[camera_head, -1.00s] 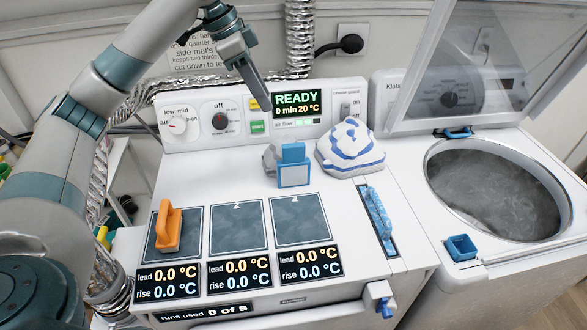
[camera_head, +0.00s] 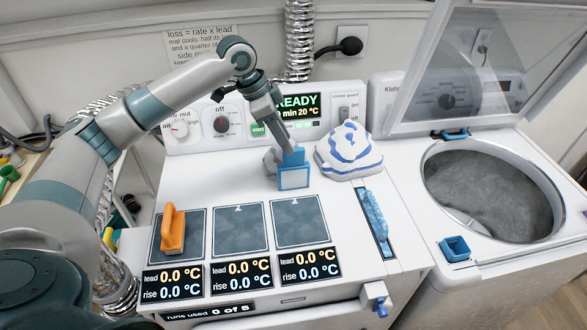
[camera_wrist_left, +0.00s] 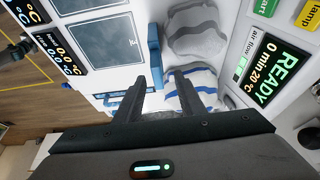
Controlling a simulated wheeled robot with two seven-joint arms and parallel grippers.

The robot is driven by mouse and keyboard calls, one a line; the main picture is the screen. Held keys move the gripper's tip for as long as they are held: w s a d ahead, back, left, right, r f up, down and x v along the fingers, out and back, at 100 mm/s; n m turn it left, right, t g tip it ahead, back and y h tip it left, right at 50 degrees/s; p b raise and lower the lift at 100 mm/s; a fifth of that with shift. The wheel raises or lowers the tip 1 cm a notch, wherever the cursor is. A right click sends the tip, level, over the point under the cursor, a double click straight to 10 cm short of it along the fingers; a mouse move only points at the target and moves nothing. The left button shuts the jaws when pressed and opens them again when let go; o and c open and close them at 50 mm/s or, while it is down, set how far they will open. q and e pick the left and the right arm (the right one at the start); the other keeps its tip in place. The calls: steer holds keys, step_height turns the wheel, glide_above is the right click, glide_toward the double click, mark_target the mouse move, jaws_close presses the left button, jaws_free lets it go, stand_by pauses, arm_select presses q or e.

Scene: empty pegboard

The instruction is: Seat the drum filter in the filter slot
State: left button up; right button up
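A long blue mesh-like piece (camera_head: 375,213), which looks like the drum filter, lies along a dark slot (camera_head: 387,247) at the dryer top's right side. How deep it sits there I cannot tell. My left gripper (camera_head: 284,148) is over the back of the dryer top, just above a blue block with a pale front (camera_head: 293,178). In the left wrist view its two fingers (camera_wrist_left: 158,75) are apart with nothing held between them, and the blue block (camera_wrist_left: 154,52) is just beyond the tips. My right gripper is not in view.
A grey lump (camera_head: 270,160) and a striped cloth (camera_head: 349,150) flank the block. An orange-handled tool (camera_head: 172,230) stands on the left of three dark mats. The middle mat (camera_head: 239,230) is clear.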

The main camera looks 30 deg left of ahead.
mark_target(293, 169)
arm_select(q)
steer(key=shift+d+f, duration=0.1)
steer(key=shift+f, duration=0.05)
steer(key=shift+w+d+f+p, duration=0.1)
steer(key=shift+d+f+p, duration=0.35)
steer(key=shift+p, duration=0.25)
steer(key=p+x, duration=0.1)
steer(key=x, duration=0.2)
steer(key=shift+d+f+p, duration=0.15)
steer(key=shift+f+p, duration=0.15)
steer(key=shift+f, duration=0.1)
jaws_close()
